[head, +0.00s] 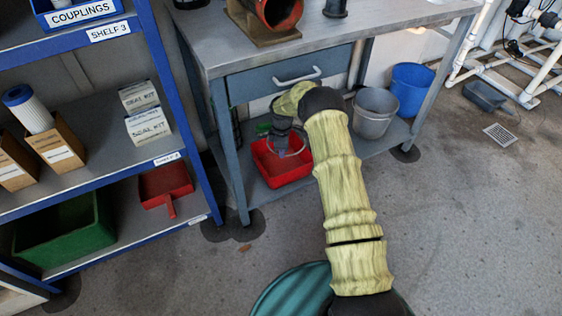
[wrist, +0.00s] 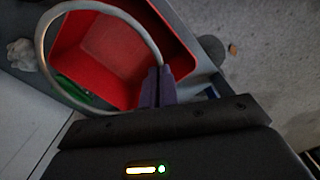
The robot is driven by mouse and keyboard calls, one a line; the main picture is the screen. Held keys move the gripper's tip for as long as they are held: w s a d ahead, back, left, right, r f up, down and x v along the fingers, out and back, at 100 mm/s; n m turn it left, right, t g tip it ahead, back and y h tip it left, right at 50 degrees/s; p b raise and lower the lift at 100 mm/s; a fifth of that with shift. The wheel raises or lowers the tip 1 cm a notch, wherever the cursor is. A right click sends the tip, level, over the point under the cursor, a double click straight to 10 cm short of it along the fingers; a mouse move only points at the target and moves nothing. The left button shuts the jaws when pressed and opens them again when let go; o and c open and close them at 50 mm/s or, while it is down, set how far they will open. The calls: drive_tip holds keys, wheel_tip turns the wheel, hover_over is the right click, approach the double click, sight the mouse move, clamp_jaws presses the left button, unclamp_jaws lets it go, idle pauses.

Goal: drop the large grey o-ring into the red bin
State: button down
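The large grey o-ring (wrist: 41,42) hangs from the tips of my gripper (wrist: 158,72), whose purple fingers are closed together on its edge in the wrist view. The red bin (wrist: 110,45) lies beyond the ring in that view, and much of the ring's opening overlaps it. In the head view the red bin (head: 283,178) sits on the bench's lower shelf, under the drawer. My gripper (head: 282,150) points down over the bin there, and part of the ring shows as a thin pale arc. The exact height of the ring over the rim is hard to tell.
The bench drawer (head: 285,78) and top are close above my wrist. A grey bucket (head: 375,112) and a blue bucket (head: 412,90) stand right of the bin. A bench leg (head: 230,150) stands left. A red dustpan (head: 166,186) lies on the blue shelving.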

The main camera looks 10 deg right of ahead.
drive_tip(key=shift+w+r, duration=0.1)
drive_tip(key=shift+r, duration=0.05)
wheel_tip(320, 180, down, 6)
drive_tip(key=b, duration=0.4)
drive_tip(key=shift+b, duration=0.3)
drive_tip(key=c, duration=1.6)
unclamp_jaws()
